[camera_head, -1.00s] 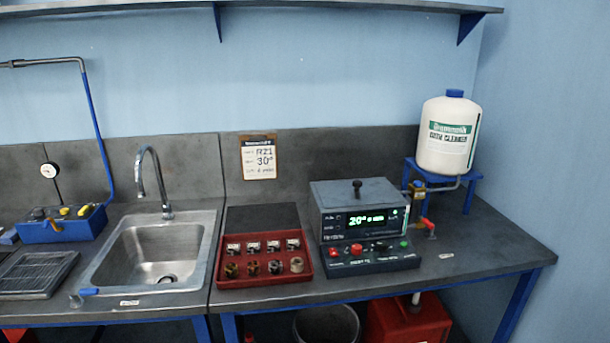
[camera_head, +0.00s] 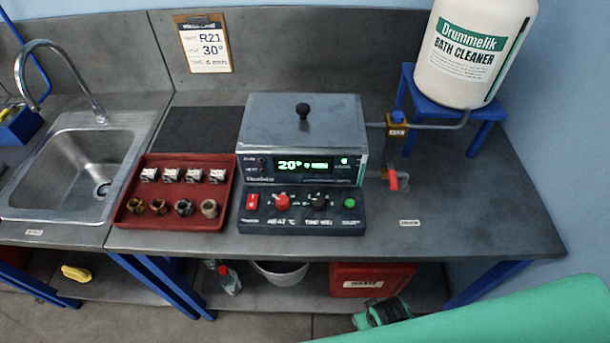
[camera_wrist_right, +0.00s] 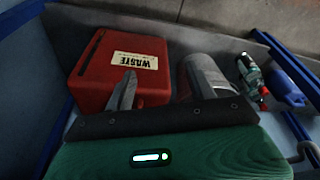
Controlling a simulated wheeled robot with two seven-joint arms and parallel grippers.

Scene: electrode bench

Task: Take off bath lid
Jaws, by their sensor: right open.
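The bath (camera_head: 262,168) is a grey box with a lit display, standing on the bench behind a dark control panel. Its grey lid (camera_head: 268,122) lies flat and closed on top, with a black knob (camera_head: 303,111) at its middle. My right gripper (camera_wrist_right: 157,88) shows in the right wrist view, with its two fingers apart and nothing between them. It is low, facing the red waste container and the bucket under the bench. In the head view my green right arm comes in at the bottom right, well below the lid. My left gripper is out of view.
A red tray (camera_head: 125,217) with several small parts sits left of the bath, and a dark mat (camera_head: 200,136) behind it. A cleaner tank (camera_head: 470,50) on a blue stand (camera_head: 408,100) and a red-handled valve (camera_head: 392,181) are to the right. The front right benchtop is clear.

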